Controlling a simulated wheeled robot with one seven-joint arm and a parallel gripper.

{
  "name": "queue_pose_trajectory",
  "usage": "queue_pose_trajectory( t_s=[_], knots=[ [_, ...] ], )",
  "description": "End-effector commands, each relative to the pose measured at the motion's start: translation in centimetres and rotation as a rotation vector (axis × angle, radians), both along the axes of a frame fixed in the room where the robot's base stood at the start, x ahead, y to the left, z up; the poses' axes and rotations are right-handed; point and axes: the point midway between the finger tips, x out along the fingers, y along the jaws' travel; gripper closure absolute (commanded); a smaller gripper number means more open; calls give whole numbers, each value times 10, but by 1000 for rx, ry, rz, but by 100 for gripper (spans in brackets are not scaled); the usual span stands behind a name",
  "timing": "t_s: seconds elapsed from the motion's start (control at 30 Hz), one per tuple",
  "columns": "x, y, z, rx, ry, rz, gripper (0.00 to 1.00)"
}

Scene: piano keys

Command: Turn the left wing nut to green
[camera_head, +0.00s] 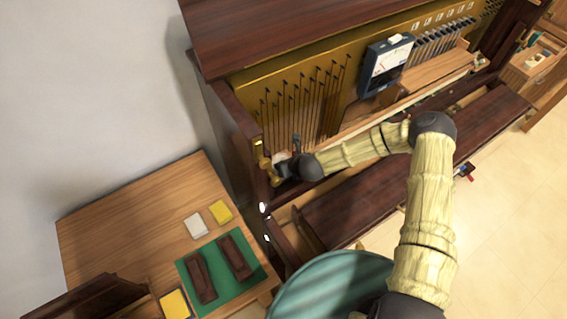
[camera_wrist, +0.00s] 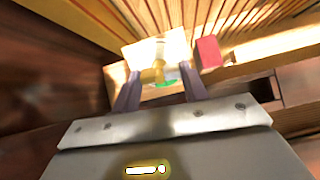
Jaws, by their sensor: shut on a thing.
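The left wing nut (camera_wrist: 158,71) is brass and stands between my fingers in the wrist view, in front of a pale plate (camera_wrist: 177,45). A small green patch (camera_wrist: 166,84) shows just below it. My gripper (camera_wrist: 160,84) has a dark finger on each side of the nut and is shut on it. In the head view my gripper (camera_head: 284,158) is at the left end of the open piano, beside small brass parts (camera_head: 265,163). It mostly hides the nut there, and the nut's exact angle is unclear.
A dark meter (camera_head: 386,66) stands on the piano's gold frame, right of the strings. A red block (camera_wrist: 208,52) is close to the right finger. The piano's dark side wall (camera_head: 235,135) is close on the left. A wooden table (camera_head: 120,225) holds blocks on a green mat (camera_head: 250,287).

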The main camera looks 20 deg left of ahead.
Motion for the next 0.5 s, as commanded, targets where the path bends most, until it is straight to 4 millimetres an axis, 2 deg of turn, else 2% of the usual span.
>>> queue_pose_trajectory(
  t_s=[0.2,0.5],
  knots=[
    [1,-1,0,8,9,-17,73],
    [1,0,0,135,157,-250,73]
  ],
)
